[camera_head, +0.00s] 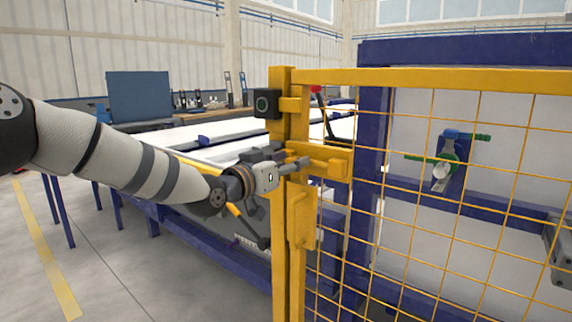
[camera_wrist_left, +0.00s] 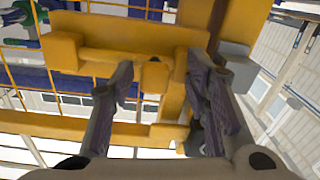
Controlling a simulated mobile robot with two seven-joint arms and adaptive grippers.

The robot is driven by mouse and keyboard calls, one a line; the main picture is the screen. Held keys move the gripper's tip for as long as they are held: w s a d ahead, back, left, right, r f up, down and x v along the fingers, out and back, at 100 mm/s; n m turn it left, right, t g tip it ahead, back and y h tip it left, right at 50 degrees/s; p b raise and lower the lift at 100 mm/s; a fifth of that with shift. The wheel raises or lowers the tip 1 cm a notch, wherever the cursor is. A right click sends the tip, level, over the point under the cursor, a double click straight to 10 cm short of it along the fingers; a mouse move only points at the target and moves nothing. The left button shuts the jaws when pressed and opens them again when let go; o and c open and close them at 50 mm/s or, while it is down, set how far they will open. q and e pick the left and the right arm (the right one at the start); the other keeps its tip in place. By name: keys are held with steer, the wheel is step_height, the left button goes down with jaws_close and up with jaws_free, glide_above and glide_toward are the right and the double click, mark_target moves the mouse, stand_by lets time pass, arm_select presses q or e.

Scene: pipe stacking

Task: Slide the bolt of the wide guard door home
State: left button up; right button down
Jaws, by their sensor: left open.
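The wide guard door (camera_head: 440,79) is a yellow frame with wire mesh, standing beside a yellow post (camera_head: 282,240). The yellow bolt (camera_head: 322,163) lies roughly level on a yellow plate (camera_head: 332,150) near the door's post-side edge. My left gripper (camera_head: 290,158) is at the bolt's post-side end, its fingers apart. In the left wrist view, the open left gripper (camera_wrist_left: 160,72) has a finger on each side of a small yellow knob (camera_wrist_left: 153,76) on the bolt. I cannot tell whether either finger touches it. My right gripper is not in view.
A yellow handle (camera_head: 303,218) is below the bolt. A long blue-framed table (camera_head: 215,130) runs behind my left arm.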

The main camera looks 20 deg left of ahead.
arm_select(q)
steer(key=v, duration=1.2)
steer(key=s+d+f+n+g+y+p, duration=0.1)
steer(key=s+d+f+g, duration=0.15)
steer(key=s+f, duration=0.55)
steer(key=s+d+f+g+y, duration=0.1)
steer(key=s+f+g, duration=0.25)
steer(key=f, duration=0.95)
steer(key=s+d+f+n+g+p, duration=0.1)
steer(key=s+f+g, duration=0.35)
steer(key=f, duration=0.55)
steer(key=s+a+f+g+y, duration=0.1)
steer(key=s+f+g, duration=0.3)
steer(key=s, duration=1.3)
steer(key=s+a+f+g+y+p, duration=0.1)
steer(key=s+f+g, duration=0.4)
steer(key=s, duration=1.2)
steer(key=shift+f+y, duration=0.6)
steer(key=shift+y, duration=0.2)
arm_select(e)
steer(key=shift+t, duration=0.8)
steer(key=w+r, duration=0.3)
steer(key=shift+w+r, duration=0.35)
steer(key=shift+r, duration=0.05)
